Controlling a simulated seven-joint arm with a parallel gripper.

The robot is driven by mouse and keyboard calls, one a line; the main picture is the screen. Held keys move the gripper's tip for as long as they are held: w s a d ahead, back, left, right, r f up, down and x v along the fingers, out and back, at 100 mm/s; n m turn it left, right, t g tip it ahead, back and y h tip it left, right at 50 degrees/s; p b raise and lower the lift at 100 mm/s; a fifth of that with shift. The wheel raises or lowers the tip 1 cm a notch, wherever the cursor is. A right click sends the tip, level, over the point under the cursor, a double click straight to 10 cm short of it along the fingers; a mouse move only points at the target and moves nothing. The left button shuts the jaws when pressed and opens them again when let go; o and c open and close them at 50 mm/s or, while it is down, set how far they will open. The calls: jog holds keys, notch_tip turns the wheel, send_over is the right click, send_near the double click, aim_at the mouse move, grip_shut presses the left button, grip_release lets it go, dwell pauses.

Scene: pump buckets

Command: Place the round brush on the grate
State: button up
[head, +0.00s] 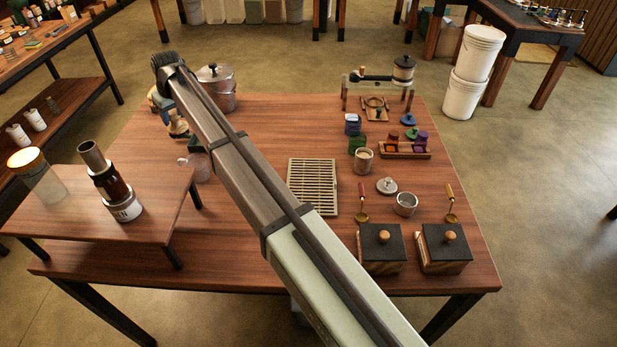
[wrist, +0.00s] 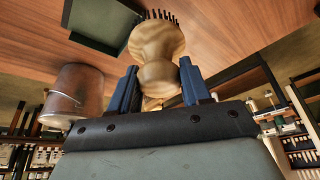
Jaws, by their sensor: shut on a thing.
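The round brush (wrist: 157,45) has a pale turned wooden body and dark bristles. In the wrist view my gripper (wrist: 160,88) has its two blue fingers on either side of the brush's narrow end. In the head view the brush (head: 177,124) is at the table's left side, by my gripper (head: 165,104), which is partly hidden behind my arm. Whether the bristles touch the table is not clear. The grate (head: 313,186), a pale slatted rectangle, lies flat and bare near the table's middle, to the right of my arm and well apart from the brush.
A metal pot (head: 222,90) stands behind my arm, and a glass jug (head: 197,165) is left of it. Cups, spoons and lidded boxes (head: 381,250) fill the right side. The wood around the grate is mostly clear.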

jog(key=w+d+r+m+t+h, duration=0.1)
jog(key=w+d+r+m, duration=0.1)
jog(key=d, duration=1.4)
jog(key=w+d+r+m, duration=0.1)
jog(key=w+d+m, duration=0.15)
jog(key=d, duration=1.45)
jog(key=n, duration=0.4)
send_over(311, 184)
notch_tip(311, 184, down, 3)
jog(key=shift+g+y, duration=0.3)
jog(key=shift+y, duration=0.1)
jog(key=shift+f, duration=4.65)
jog(key=shift+f, duration=0.15)
jog(key=o, duration=1.1)
jog(key=shift+c, duration=0.2)
jog(key=v, duration=1.2)
